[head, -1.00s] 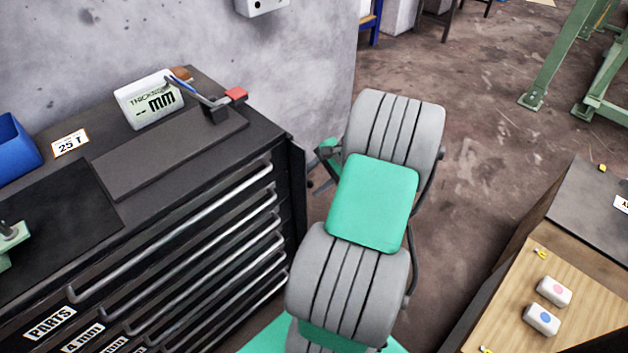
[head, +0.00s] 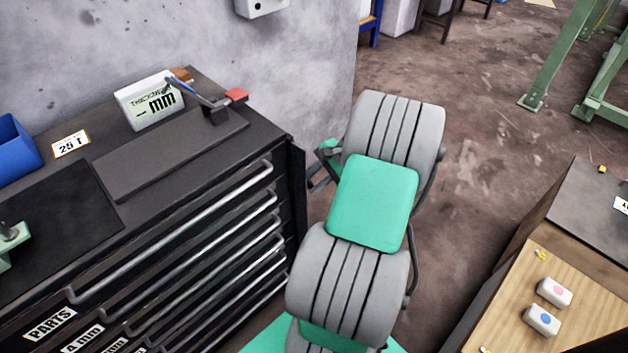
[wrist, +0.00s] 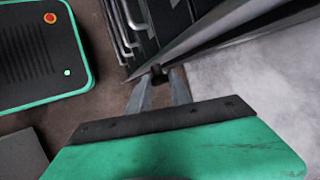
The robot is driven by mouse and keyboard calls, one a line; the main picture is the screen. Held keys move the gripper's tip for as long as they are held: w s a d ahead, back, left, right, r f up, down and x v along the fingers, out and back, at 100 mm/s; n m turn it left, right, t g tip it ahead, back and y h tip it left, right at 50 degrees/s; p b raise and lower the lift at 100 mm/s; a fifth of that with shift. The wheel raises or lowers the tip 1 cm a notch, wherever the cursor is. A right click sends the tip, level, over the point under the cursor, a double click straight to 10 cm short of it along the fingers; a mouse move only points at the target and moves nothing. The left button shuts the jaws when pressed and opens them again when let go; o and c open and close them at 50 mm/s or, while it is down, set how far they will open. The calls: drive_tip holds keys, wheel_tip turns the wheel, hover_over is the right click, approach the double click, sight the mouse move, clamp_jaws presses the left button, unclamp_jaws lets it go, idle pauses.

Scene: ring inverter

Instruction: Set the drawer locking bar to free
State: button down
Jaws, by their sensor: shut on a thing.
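The drawer locking bar (head: 296,185) is a dark upright strip at the right front corner of the black drawer cabinet (head: 215,175). In the wrist view the bar (wrist: 205,38) runs as a long dark grey edge beside the drawer handles. My gripper (wrist: 158,78) is shut on a small black knob (wrist: 157,70) at the bar's near edge. In the head view my gripper (head: 313,186) shows just right of the bar, partly hidden behind my grey and green arm. The head view hides the knob.
A white thickness gauge box (head: 150,100), a tool with a red block (head: 235,96) and a blue bin (head: 15,150) stand on the cabinet top. The wall is close behind. A wooden-topped bench (head: 570,290) stands at right, with open floor between.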

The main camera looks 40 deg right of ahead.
drive_tip(key=shift+d+r+p, duration=0.1)
drive_tip(key=shift+p, duration=0.25)
drive_tip(key=shift+w+d+n+g+y+p, duration=0.2)
drive_tip(key=shift+w+n+g+y+p, duration=0.45)
drive_tip(key=shift+n+p, duration=1.2)
drive_tip(key=shift+w+d+n+g+y+p, duration=0.25)
drive_tip(key=shift+w+n+g+p, duration=0.65)
drive_tip(key=shift+n+p, duration=0.9)
drive_tip(key=shift+w+d+n+g+y+p, duration=0.2)
drive_tip(key=shift+w+n+g+y+p, duration=0.25)
drive_tip(key=shift+n+g+p, duration=1.3)
drive_tip(key=shift+w+t+p, duration=0.1)
drive_tip(key=shift+t+p, duration=0.35)
drive_tip(key=shift+t, duration=0.15)
drive_tip(key=c, duration=1.2)
unclamp_jaws()
drive_tip(key=shift+o, duration=0.2)
